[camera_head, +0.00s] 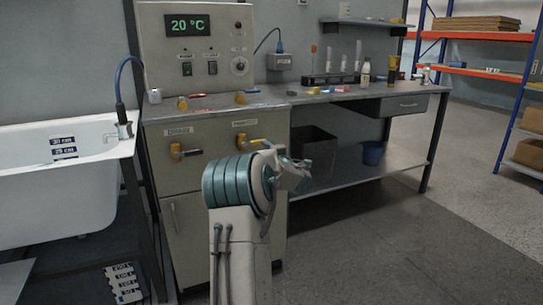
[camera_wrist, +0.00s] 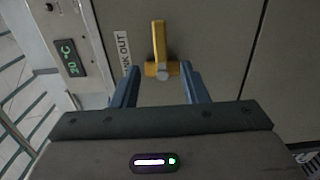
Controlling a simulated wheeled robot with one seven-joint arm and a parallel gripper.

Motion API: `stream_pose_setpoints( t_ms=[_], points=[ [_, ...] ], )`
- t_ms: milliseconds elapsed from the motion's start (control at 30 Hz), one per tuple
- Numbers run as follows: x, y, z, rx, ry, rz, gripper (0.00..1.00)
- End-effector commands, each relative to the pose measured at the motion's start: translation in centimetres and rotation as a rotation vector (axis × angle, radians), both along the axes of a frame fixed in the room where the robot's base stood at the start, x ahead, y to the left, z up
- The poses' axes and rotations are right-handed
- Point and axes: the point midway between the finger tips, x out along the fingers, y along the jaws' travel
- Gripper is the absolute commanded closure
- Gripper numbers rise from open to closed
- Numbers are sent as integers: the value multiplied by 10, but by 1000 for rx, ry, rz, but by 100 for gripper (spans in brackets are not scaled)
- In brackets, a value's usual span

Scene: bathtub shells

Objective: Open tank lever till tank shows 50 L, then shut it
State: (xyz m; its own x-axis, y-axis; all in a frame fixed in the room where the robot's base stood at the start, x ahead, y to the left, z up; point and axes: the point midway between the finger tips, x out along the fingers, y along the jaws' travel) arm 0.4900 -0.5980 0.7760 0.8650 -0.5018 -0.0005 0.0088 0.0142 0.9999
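The yellow tank lever (camera_head: 243,142) sits on the cabinet front under a label that reads as TANK OUT. Its handle points sideways to the right. The wrist view, turned on its side, shows this lever (camera_wrist: 159,48) with the partly hidden label (camera_wrist: 122,50) beside it. My gripper (camera_head: 293,176) is in front of the cabinet, right of the lever. In the wrist view my gripper (camera_wrist: 161,74) is open, its blue fingers apart on either side of the lever's base, with nothing held.
A display (camera_head: 187,25) reads 20 °C. A white tub (camera_head: 50,205) is at left. A workbench (camera_head: 345,97) with bottles and a blue bucket (camera_head: 372,153) are at right. The floor in front is clear.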

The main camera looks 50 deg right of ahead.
Motion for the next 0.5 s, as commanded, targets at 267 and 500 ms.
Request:
stream_pose_setpoints(
  t_ms=[267, 500],
  points=[
    [-28, 16, 1, 1, -1, 0, 60],
    [-33, 19, 0, 0, 0, 0, 60]
  ],
)
